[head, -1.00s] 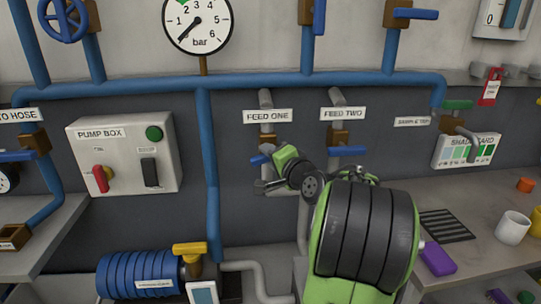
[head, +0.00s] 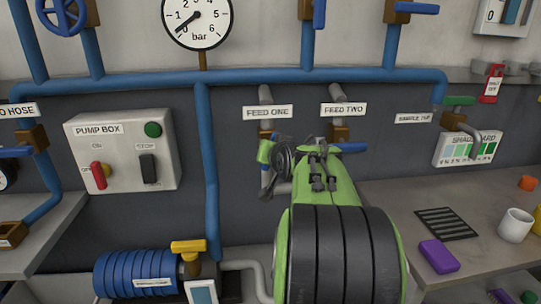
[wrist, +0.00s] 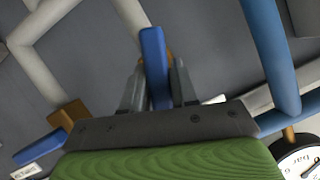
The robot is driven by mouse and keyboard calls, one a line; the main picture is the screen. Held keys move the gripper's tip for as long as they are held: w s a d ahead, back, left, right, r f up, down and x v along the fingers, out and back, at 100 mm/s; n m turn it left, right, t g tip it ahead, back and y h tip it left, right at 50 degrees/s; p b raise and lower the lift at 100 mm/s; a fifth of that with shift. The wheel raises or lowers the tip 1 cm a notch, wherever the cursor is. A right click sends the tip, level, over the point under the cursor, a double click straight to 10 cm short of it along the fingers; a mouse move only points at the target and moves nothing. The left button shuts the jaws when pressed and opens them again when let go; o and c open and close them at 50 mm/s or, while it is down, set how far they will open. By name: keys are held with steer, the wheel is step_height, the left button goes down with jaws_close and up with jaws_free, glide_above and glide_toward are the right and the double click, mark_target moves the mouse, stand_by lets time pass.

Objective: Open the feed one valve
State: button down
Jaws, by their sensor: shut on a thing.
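The feed one valve (head: 266,126) is a small brown body on a grey pipe, below the FEED ONE sign (head: 267,112). In the wrist view its blue lever handle (wrist: 154,62) stands between the two grey fingers of my gripper (wrist: 158,88), which is shut on it. In the head view my green and black arm covers most of the gripper and handle, so the exact lever angle is hard to tell there.
The similar feed two valve (head: 339,134) is close on the right, its blue lever (wrist: 40,147) near my gripper. A pump box (head: 122,155) is at left, a blue vertical pipe (head: 209,170) between. A bench with a mug (head: 515,225) is at right.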

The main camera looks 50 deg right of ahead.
steer(key=shift+f+n+g, duration=0.1)
steer(key=shift+n+g, duration=0.2)
steer(key=shift+n, duration=0.2)
steer(key=shift+h+b, duration=0.3)
steer(key=c, duration=1)
jaws_free()
steer(key=shift+o, duration=0.2)
steer(key=p+v, duration=0.2)
steer(key=v, duration=1.3)
steer(key=shift+s+a+r+p, duration=0.2)
steer(key=shift+a+r+p, duration=0.05)
steer(key=shift+r+p, duration=0.05)
